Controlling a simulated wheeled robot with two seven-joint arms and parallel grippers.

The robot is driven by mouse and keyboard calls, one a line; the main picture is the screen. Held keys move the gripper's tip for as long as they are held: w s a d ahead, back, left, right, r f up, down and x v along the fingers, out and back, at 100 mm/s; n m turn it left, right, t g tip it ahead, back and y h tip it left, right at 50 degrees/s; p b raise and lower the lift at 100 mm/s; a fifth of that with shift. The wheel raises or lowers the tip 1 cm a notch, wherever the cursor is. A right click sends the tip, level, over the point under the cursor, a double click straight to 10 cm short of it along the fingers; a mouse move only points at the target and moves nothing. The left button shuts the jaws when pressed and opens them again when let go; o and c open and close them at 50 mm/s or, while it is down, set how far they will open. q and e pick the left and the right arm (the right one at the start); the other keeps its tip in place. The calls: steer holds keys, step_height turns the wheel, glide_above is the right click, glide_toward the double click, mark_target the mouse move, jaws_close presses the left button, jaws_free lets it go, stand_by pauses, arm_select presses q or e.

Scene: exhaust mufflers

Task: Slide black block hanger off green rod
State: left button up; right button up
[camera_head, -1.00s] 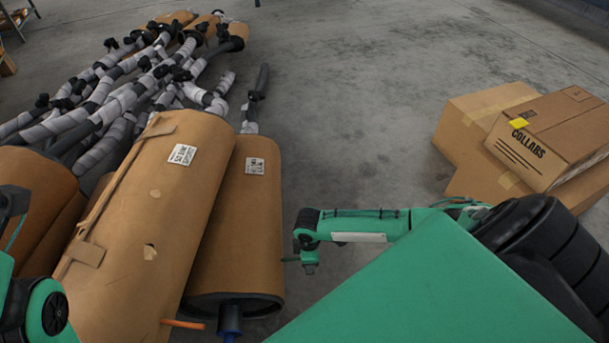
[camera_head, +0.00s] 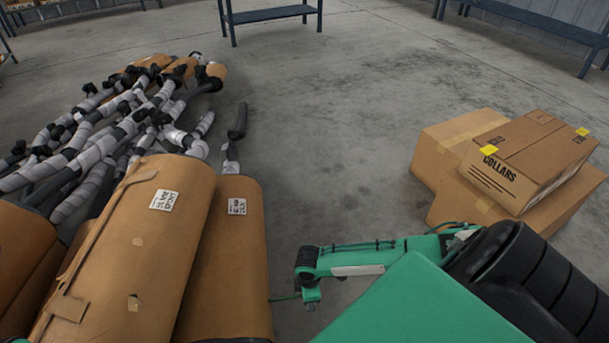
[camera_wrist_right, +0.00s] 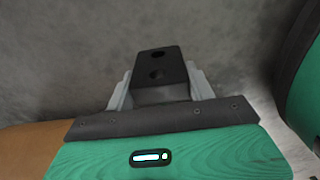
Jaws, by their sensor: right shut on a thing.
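My right gripper (camera_head: 311,296) is beside the right side of a brown-wrapped muffler (camera_head: 232,265). In the right wrist view its fingers (camera_wrist_right: 160,92) are shut on a black block hanger (camera_wrist_right: 158,66) with two dark holes, held against grey floor. In the head view a thin green rod (camera_head: 284,298) spans the gap between the muffler's side and my right gripper. The rod does not show in the wrist view, and I cannot tell whether the block is still on it. My left gripper is not in view.
A larger wrapped muffler (camera_head: 135,255) lies to the left. Behind are several grey-and-black wrapped pipes (camera_head: 95,150). Cardboard boxes (camera_head: 525,155) stand at right, a dark blue bench (camera_head: 270,15) at the back. The middle floor is clear.

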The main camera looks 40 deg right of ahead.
steer(key=shift+s+d+p, duration=0.25)
steer(key=shift+s+d, duration=0.1)
steer(key=shift+d, duration=0.2)
steer(key=shift+s+d+p, duration=0.25)
steer(key=shift+s+d, duration=0.05)
steer(key=shift+d, duration=0.25)
steer(key=shift+r, duration=0.15)
